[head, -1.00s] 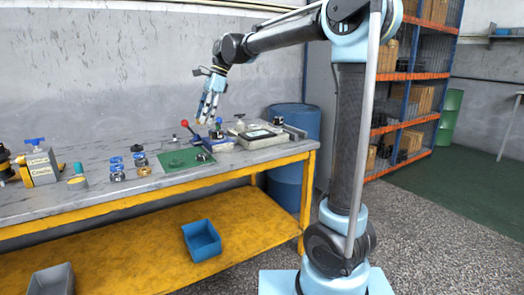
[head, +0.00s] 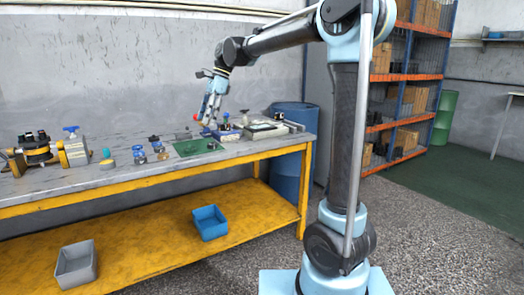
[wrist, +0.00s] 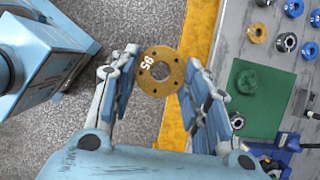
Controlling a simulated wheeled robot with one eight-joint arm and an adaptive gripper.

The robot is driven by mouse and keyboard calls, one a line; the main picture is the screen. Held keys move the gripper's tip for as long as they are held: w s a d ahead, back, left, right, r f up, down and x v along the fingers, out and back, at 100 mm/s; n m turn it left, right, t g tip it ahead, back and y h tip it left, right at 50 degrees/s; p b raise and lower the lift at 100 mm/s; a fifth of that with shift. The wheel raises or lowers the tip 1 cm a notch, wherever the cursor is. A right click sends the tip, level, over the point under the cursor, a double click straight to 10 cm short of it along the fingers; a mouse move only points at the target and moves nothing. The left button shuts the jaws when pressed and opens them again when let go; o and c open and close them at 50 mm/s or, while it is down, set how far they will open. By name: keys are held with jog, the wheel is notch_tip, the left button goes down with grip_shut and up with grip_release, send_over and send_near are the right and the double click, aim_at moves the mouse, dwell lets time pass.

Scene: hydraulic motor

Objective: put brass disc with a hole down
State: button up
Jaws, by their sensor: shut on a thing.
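The brass disc with a hole (wrist: 160,89) shows in the wrist view, flat face to the camera, with a white "95" and small holes around the central one. My gripper (wrist: 160,62) is shut on it, one finger at its left edge and one at its right. The disc is held in the air over the strip between the grey floor and the bench's yellow edge. In the head view my gripper (head: 210,112) hangs over the bench (head: 122,182); the disc is too small to make out there.
A green mat (head: 198,147) with a small part lies on the bench, also in the wrist view (wrist: 262,103). Blue and brass parts (head: 140,155) stand left of it. A grey device (head: 264,130) stands to the right.

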jog(key=w+d+f+n+g, duration=0.1)
jog(key=w+d+f+n, duration=0.1)
jog(key=w+d+f, duration=0.55)
jog(key=w+d+f+n, duration=0.2)
jog(key=w+d+f, duration=0.2)
jog(key=w+d, duration=0.6)
jog(key=w+d+f+n+h, duration=0.1)
jog(key=w+d+f, duration=0.25)
jog(key=d, duration=0.35)
jog(key=w+d+f+n+g+h, duration=0.1)
jog(key=w+d+f+n, duration=0.1)
jog(key=d+f, duration=0.45)
jog(key=w+d+f+n, duration=0.1)
jog(key=w+d+f, duration=0.2)
jog(key=d, duration=0.5)
jog(key=s+f+n+h, duration=0.1)
jog(key=s+f, duration=0.3)
jog(key=f, duration=0.6)
jog(key=s+f+n, duration=0.3)
jog(key=s+f, duration=0.2)
jog(key=f, duration=0.5)
jog(key=shift+s+a+f+h, duration=0.3)
jog(key=shift+a+h, duration=0.05)
jog(key=shift+h, duration=0.05)
